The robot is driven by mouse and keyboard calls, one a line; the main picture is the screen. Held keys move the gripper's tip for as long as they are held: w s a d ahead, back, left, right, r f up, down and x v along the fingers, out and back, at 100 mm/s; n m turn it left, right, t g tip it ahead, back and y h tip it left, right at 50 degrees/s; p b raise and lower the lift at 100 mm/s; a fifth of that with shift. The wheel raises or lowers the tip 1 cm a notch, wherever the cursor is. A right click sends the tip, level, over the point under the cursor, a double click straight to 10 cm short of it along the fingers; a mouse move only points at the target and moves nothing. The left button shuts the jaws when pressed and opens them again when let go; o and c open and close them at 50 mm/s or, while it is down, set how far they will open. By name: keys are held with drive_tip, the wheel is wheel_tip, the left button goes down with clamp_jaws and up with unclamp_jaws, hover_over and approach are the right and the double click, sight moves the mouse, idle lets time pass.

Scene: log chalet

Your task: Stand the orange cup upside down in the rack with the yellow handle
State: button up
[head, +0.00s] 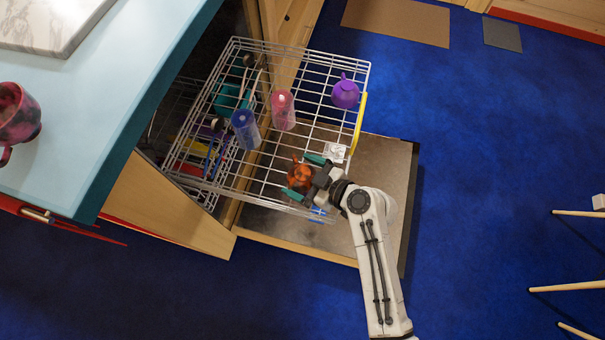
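The rack (330,60) is a white wire dishwasher-style basket, pulled out, with a yellow handle (359,122) along its right side. The orange cup (299,176) is at the rack's lower right part. My gripper (303,177) reaches in from the lower right, with its teal fingers on either side of the cup. I cannot tell whether the fingers touch it. The cup's lower side and whether it rests on the wires are unclear.
The rack also holds a purple cup (345,94), a pink tumbler (283,110), a blue tumbler (245,129) and a teal item (230,98). A lower rack shows at left. A counter (120,75) with a dark pink mug (16,115) stands left.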

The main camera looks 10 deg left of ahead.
drive_tip(key=shift+d, duration=0.1)
drive_tip(key=p+v, duration=0.1)
drive_tip(key=v, duration=0.9)
drive_tip(key=shift+s+d+r, duration=0.15)
drive_tip(key=shift+d, duration=0.1)
drive_tip(key=shift+d, duration=0.1)
idle(0.4)
drive_tip(key=s+d+r+m+h, duration=0.3)
drive_tip(key=d+m+h, duration=0.15)
drive_tip(key=d, duration=0.35)
drive_tip(key=s+d+r+m+h, duration=0.2)
drive_tip(key=d+m+h, duration=0.2)
drive_tip(key=d+m, duration=0.3)
drive_tip(key=s+d+r+m+h, duration=0.3)
drive_tip(key=d+m+h, duration=0.1)
drive_tip(key=d, duration=0.5)
drive_tip(key=s+d+f+g, duration=0.1)
drive_tip(key=s+f+g, duration=0.15)
drive_tip(key=s, duration=0.35)
drive_tip(key=s+d+f+g, duration=0.1)
drive_tip(key=s+f+g, duration=0.1)
drive_tip(key=s+f, duration=0.25)
wheel_tip(320, 180, up, 13)
drive_tip(key=p, duration=1.2)
drive_tip(key=shift+s+a+t+p, duration=0.2)
drive_tip(key=shift+a+t+p, duration=0.05)
drive_tip(key=shift+t+p, duration=0.1)
